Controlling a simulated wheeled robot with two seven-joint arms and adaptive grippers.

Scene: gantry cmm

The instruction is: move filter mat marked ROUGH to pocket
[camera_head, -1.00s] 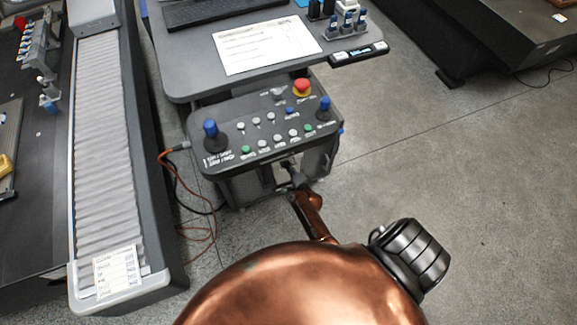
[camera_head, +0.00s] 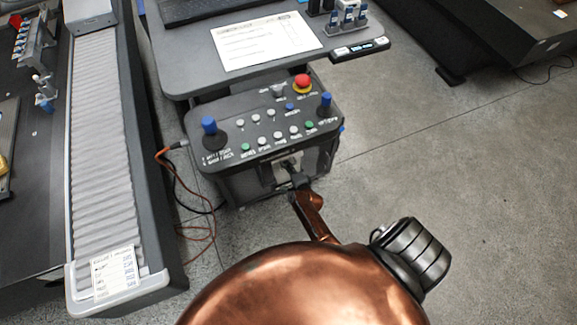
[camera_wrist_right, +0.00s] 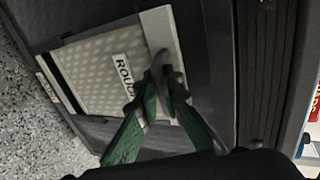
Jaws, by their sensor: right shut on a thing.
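The filter mat (camera_wrist_right: 100,72), a pale dotted pad with a label reading ROUGH, shows in the right wrist view. A pale strip runs along its edge nearest my gripper. My right gripper (camera_wrist_right: 164,88) is shut at this strip, with its green-sided fingers close together beside the label. The fingers hide part of the strip. In the head view, my right gripper (camera_head: 298,181) is small and in front of the control stand's lower part, below the button panel. A pale patch shows behind it there. I cannot make out a pocket for certain. My left gripper is not in view.
The button panel (camera_head: 265,131) with two blue-topped joysticks overhangs the gripper. A desk (camera_head: 190,70) with a paper sheet is behind it. A long bellows-covered rail (camera_head: 103,170) stands left, with orange cables beside it. The floor (camera_head: 480,190) at right is clear.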

